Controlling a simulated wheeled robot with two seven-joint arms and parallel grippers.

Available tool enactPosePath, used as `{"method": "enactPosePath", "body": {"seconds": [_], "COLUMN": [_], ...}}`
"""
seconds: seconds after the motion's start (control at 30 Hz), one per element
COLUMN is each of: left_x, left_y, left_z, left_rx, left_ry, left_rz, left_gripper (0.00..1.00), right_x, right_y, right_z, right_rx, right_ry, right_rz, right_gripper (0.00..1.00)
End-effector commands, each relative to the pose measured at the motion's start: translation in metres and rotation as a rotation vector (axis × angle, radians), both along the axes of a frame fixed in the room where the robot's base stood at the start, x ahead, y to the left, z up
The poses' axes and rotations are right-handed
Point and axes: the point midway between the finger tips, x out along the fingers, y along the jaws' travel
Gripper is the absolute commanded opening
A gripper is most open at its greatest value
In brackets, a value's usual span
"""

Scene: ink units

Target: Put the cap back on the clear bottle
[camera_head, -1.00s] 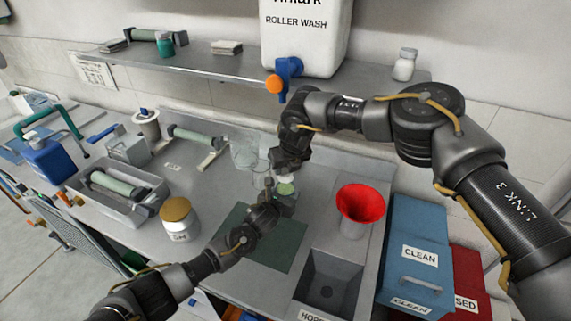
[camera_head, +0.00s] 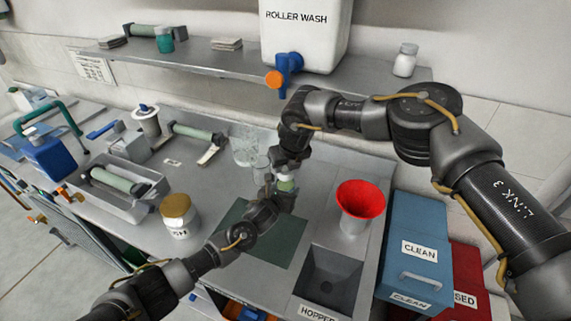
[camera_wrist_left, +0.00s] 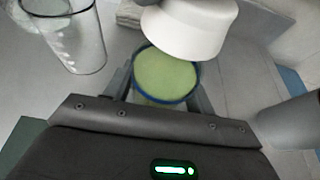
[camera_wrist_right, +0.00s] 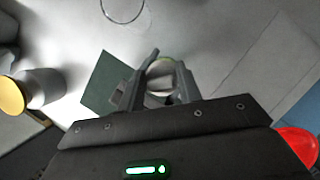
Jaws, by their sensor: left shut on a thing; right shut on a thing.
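The clear bottle, with pale green contents (camera_head: 286,187), is partly hidden by my grippers in the head view. Its round open mouth (camera_wrist_left: 166,80) with a dark blue rim shows in the left wrist view. My left gripper (camera_head: 280,198) is shut on the bottle. My right gripper (camera_head: 287,168) is shut on the white cap (camera_wrist_left: 190,28). In the left wrist view the cap is above the bottle and overlaps the far part of its mouth. The cap also shows between the right fingers in the right wrist view (camera_wrist_right: 160,84). I cannot tell whether cap and rim touch.
Clear glass vessels (camera_head: 244,148) stand just behind and left. A dark green mat (camera_head: 270,242) lies in front. A blue-tapped tank (camera_head: 305,40) stands above.

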Motion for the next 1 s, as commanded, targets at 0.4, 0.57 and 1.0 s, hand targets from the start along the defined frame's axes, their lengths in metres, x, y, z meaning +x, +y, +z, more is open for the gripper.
{"method": "enactPosePath", "body": {"seconds": [0.4, 0.57, 1.0], "left_x": [0.000, 0.000, 0.000], "left_y": [0.000, 0.000, 0.000], "left_z": [0.000, 0.000, 0.000], "left_rx": [0.001, 0.001, 0.000], "left_ry": [0.001, 0.001, 0.001], "left_rz": [0.000, 0.000, 0.000], "left_gripper": [0.14, 0.14, 0.14], "right_x": [0.000, 0.000, -0.013], "right_y": [0.000, 0.000, -0.006], "right_z": [-0.005, -0.005, 0.030], "right_rx": [0.000, 0.000, 0.001], "right_ry": [0.000, 0.000, -0.001], "right_rz": [0.000, 0.000, 0.001], "right_gripper": [0.56, 0.60, 0.60]}}
